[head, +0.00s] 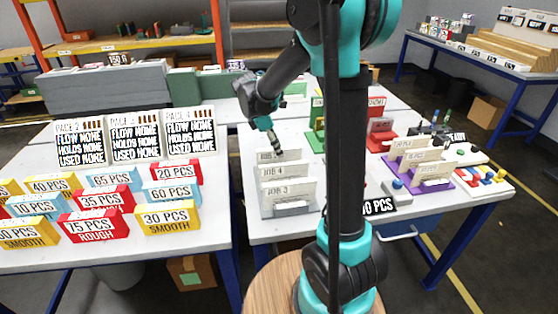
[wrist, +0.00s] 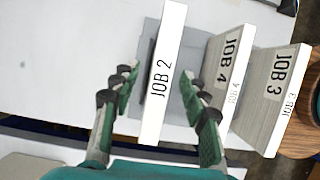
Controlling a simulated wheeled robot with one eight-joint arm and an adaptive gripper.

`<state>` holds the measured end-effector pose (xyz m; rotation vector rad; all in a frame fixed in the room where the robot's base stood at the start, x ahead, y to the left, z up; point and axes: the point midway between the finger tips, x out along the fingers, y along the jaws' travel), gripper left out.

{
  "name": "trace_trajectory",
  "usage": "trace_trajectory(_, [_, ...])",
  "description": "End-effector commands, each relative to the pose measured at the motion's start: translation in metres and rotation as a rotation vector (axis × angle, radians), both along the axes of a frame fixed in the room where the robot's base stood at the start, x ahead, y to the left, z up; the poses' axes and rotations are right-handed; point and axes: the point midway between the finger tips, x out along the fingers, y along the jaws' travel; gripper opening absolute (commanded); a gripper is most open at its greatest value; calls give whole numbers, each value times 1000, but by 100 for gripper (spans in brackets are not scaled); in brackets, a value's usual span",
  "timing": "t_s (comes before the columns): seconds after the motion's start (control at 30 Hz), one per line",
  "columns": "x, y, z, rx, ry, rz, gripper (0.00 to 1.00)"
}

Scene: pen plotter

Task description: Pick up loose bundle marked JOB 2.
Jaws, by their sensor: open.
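The bundle marked JOB 2 (wrist: 163,78) is a white upright slab; its label faces the camera in the wrist view. It stands in a grey holder. My gripper (wrist: 158,84) is open, with one finger on either side of this bundle and a visible gap at each side. In the head view my gripper (head: 276,146) is over the rearmost bundle (head: 266,157) of the row, whose label is partly covered. Whether the fingers touch the bundle cannot be told there.
The bundles marked JOB 4 (wrist: 230,75) and JOB 3 (wrist: 275,95) stand close beside my right finger in the wrist view. In the head view, cards and coloured labelled blocks (head: 100,225) fill the left table. Red (head: 381,131) and purple (head: 425,185) holders stand at right.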

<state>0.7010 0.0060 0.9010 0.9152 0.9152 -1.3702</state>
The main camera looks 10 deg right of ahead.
Motion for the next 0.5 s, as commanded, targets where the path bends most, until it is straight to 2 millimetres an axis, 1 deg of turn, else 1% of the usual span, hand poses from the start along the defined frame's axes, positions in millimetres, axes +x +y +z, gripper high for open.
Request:
trace_trajectory(0.3, [0, -17, -38, 0, 0, -1, 45])
trace_trajectory(0.4, [-1, -20, -44, 0, -1, -1, 45])
trace_trajectory(0.5, [-1, -20, -46, 0, -1, 0, 45])
